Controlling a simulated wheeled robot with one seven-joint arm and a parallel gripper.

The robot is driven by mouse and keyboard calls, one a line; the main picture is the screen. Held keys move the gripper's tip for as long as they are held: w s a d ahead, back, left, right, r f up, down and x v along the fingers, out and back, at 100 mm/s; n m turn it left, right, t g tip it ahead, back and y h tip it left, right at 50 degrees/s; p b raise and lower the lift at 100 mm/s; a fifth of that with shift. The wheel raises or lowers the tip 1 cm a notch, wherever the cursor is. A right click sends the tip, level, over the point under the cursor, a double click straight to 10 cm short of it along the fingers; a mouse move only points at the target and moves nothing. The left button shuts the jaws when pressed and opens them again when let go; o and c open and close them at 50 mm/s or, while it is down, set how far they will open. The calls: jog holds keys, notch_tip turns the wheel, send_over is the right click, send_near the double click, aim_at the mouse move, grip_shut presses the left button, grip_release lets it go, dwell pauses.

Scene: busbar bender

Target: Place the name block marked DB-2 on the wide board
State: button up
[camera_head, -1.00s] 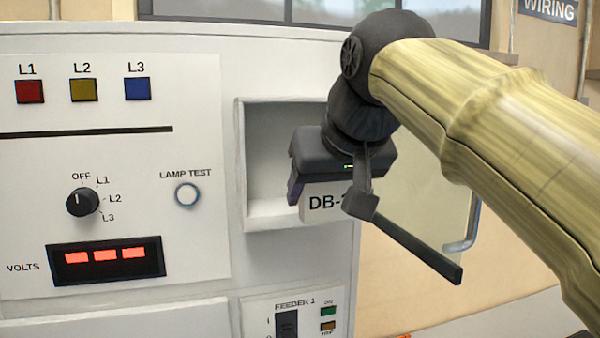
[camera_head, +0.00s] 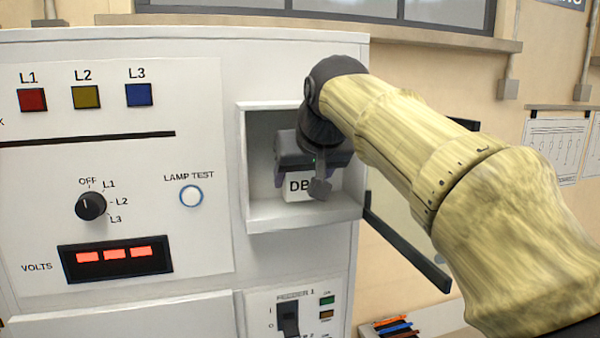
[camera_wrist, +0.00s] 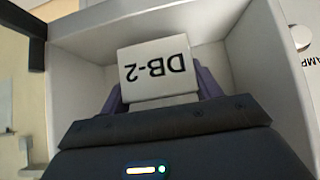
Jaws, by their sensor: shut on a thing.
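The white name block marked DB-2 (camera_head: 299,187) is held between the fingers of my gripper (camera_head: 309,182), inside the open recess (camera_head: 291,216) in the panel's right side. In the wrist view the block (camera_wrist: 158,74) shows its lettering upside down, with a purple finger of my gripper (camera_wrist: 160,92) on each side. Part of the block's label is hidden in the head view by a dark part of my gripper. The block appears just above the recess floor; I cannot tell whether it touches. I cannot make out a wide board in either view.
The panel carries a rotary switch (camera_head: 91,206), a lamp test button (camera_head: 191,196) and a red volts display (camera_head: 115,258). A feeder switch (camera_head: 288,318) sits below the recess. A dark bar (camera_head: 408,243) sticks out right of the recess. A tray with coloured strips (camera_head: 397,327) is at lower right.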

jog(key=shift+w+a+f+p, duration=0.15)
jog(key=shift+w+f+p, duration=0.05)
jog(key=shift+w, duration=0.3)
jog(key=shift+w+a+f+p, duration=0.15)
jog(key=shift+w, duration=0.3)
jog(key=shift+f, duration=0.25)
jog(key=shift+s+d, duration=0.1)
jog(key=shift+s, duration=0.25)
jog(key=shift+w+f, duration=0.25)
jog(key=shift+f, duration=0.05)
jog(key=o, duration=1)
jog(key=shift+s+r, duration=0.1)
jog(key=shift+s, duration=0.05)
jog(key=shift+r, duration=0.15)
jog(key=b+v, duration=0.3)
jog(key=v, duration=0.9)
